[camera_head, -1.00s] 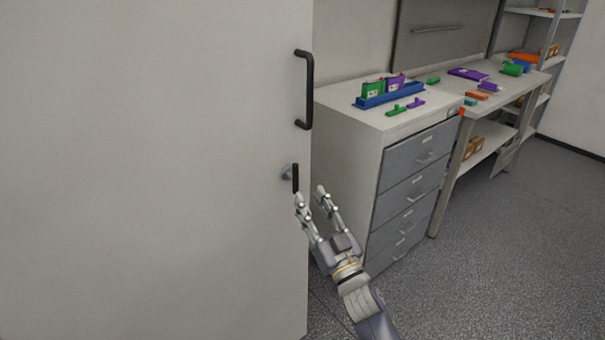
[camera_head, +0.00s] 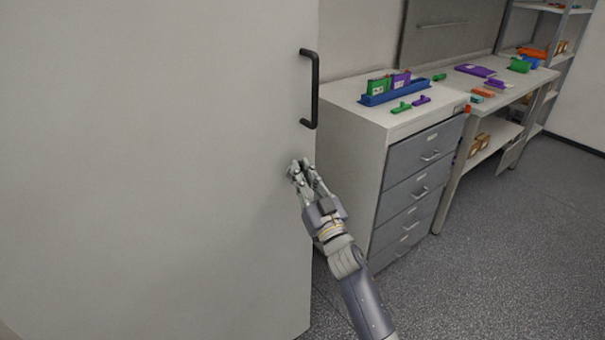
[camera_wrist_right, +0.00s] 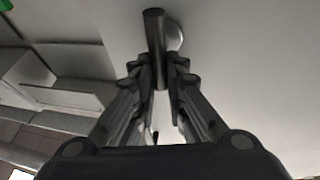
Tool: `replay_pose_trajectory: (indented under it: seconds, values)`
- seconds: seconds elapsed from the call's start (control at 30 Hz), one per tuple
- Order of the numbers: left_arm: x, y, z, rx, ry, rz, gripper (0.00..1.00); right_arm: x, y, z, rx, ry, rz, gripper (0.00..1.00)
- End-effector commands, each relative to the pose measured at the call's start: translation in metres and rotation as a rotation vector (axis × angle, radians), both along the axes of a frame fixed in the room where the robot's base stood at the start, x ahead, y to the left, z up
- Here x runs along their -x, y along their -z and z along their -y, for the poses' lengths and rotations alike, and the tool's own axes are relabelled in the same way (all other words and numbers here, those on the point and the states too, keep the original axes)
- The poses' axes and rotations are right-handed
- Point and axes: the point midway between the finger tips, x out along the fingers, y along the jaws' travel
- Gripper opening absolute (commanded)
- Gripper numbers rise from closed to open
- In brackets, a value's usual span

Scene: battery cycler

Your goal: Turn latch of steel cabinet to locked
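The steel cabinet's pale door (camera_head: 150,160) fills the left of the head view, with a black vertical pull handle (camera_head: 314,90) near its right edge. The latch is hidden behind my right gripper (camera_head: 300,167) in the head view. In the wrist view the latch (camera_wrist_right: 155,40) is a dark bar in front of a round metal base on the door. My right gripper (camera_wrist_right: 158,66) has its fingers on both sides of the bar, drawn in close and seemingly shut on it. The exact contact is hard to see. My left gripper is not in view.
A grey drawer cabinet (camera_head: 360,190) stands right of the door, with a blue rack (camera_head: 395,93) and small green and purple parts on top. A workbench (camera_head: 530,85) and shelving are farther right. The floor (camera_head: 480,260) at right is clear.

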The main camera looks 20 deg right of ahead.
Motion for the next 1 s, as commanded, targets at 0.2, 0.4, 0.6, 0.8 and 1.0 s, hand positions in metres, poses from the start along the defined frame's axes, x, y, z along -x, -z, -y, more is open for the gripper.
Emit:
replay_pose_trajectory:
  seconds: [0.2, 0.4, 0.6, 0.8, 1.0]
  values:
    - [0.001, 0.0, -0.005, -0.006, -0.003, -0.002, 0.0, 0.0, 0.0, 0.0, 0.001, 0.0, 0.0, 0.0]
    - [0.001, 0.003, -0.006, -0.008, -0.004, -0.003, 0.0, 0.0, 0.001, -0.001, 0.029, 0.0, 0.011, 0.0]
    - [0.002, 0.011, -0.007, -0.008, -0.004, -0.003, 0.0, 0.001, 0.003, -0.002, 0.121, 0.0, 0.043, 0.0]
    - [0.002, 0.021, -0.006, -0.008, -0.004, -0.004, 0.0, 0.002, 0.005, -0.005, 0.276, -0.001, 0.099, 0.0]
    - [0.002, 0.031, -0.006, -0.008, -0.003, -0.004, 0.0, 0.003, 0.007, -0.008, 0.457, -0.001, 0.164, 0.0]
